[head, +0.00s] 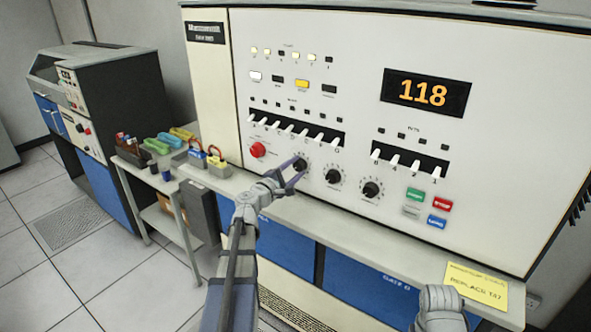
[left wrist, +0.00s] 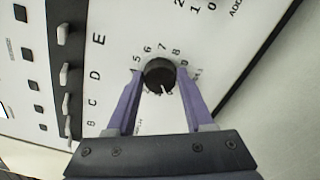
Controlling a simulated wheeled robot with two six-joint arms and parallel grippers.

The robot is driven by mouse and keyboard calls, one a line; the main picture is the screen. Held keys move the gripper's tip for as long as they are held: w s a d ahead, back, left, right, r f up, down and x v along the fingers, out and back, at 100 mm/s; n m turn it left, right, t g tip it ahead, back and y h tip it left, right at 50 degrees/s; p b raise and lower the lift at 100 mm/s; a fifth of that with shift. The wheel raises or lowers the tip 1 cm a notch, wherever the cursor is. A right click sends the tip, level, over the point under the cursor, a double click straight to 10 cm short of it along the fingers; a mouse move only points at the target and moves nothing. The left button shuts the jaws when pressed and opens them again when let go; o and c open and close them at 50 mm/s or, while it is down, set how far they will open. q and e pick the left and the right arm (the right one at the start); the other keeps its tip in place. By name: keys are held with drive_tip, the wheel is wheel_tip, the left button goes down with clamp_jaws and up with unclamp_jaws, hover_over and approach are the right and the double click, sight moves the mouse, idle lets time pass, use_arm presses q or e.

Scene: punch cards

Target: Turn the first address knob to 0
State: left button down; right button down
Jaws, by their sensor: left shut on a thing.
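The first address knob (head: 300,164) is the leftmost of three black knobs in a row low on the white console panel. My left gripper (head: 294,174) is shut on it, one purple finger on each side. In the left wrist view the round black knob (left wrist: 159,74) sits between the fingertips (left wrist: 160,80). Digits 5 to 9 show around its far side. A white pointer mark on the knob points toward the gripper, slightly right; the digit there is too small to read surely. My right gripper's fingers do not show; only a grey part of that arm is at the bottom.
A red button (head: 257,150) is just left of the first knob. The second knob (head: 333,176) and third knob (head: 371,189) are to its right. White toggle levers (head: 304,131) are above. The display (head: 426,93) reads 118. A yellow note (head: 476,286) lies on the ledge.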

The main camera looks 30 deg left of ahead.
use_arm(q)
drive_tip(key=shift+n, duration=0.6)
drive_tip(key=shift+c, duration=1.4)
unclamp_jaws()
drive_tip(key=shift+s, duration=0.1)
drive_tip(key=s, duration=0.7)
drive_tip(key=shift+s+a, duration=0.3)
drive_tip(key=shift+a, duration=0.05)
